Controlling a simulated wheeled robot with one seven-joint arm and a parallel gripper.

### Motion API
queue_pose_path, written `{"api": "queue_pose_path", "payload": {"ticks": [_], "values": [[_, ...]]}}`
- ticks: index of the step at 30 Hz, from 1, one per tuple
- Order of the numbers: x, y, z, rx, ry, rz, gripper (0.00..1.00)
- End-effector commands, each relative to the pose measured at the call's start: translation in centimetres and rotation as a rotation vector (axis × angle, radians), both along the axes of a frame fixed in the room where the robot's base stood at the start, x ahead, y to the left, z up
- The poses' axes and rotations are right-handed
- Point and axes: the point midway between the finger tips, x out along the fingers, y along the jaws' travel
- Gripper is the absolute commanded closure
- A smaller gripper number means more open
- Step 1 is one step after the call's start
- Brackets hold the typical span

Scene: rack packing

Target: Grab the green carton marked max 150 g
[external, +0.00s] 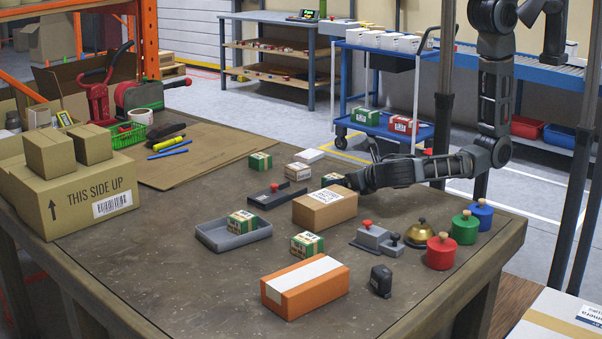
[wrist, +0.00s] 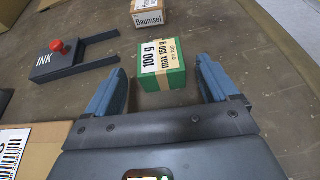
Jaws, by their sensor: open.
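In the wrist view a green carton (wrist: 162,74) with a cream label reading "100 g, max 150 g on top" stands on the table. My gripper (wrist: 158,82) is open, with one blue finger on each side of the carton's near part. A gap shows on both sides, and the carton is not held. In the external view my gripper (external: 349,182) is low over the table behind the cardboard box, and the carton (external: 331,178) shows partly beside it. Other green cartons stand on the table (external: 260,161), in the grey tray (external: 241,223) and near the front (external: 306,244); their markings are too small to read.
A small box marked Baumsel (wrist: 150,13) stands beyond the carton. A dark INK holder with a red knob (wrist: 58,62) lies left. The cardboard box (external: 325,208) is close to my gripper. A stamp block (external: 370,238), brass bell (external: 419,233) and coloured weights (external: 441,251) stand right.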

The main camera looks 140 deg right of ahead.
Motion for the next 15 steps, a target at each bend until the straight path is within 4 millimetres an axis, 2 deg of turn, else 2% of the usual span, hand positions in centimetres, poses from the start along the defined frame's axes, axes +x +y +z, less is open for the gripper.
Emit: {"api": "queue_pose_path", "payload": {"ticks": [9,15], "values": [[-0.5,-4.0,-1.3,0.0,-0.001,-0.002,0.13],[-0.6,-4.5,-1.6,0.001,-0.003,0.001,0.13]]}}
